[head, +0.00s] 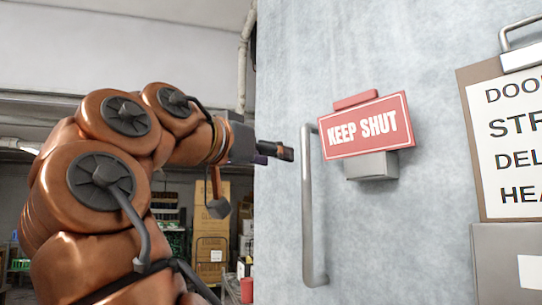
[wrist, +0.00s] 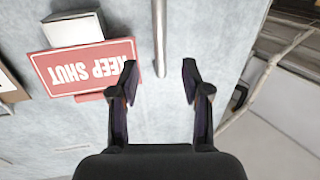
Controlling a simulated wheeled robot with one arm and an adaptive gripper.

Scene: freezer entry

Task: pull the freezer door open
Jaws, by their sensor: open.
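The freezer door (head: 430,200) is a pale, frosted grey panel filling the right of the head view. Its handle (head: 308,210) is a vertical grey metal bar near the door's left edge. In the wrist view the handle (wrist: 159,40) shows as a short bar between my fingers, its end a little beyond or level with the fingertips. My gripper (wrist: 160,80) is open and empty, with one finger on each side of the handle's line. In the head view my gripper (head: 285,151) is just left of the handle's upper part. I cannot tell any contact.
A red "KEEP SHUT" sign (head: 368,126) with a grey box (head: 372,166) below it sits right of the handle, close to one finger in the wrist view. A clipboard notice (head: 510,140) hangs further right. Cardboard boxes (head: 211,235) stand behind at left.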

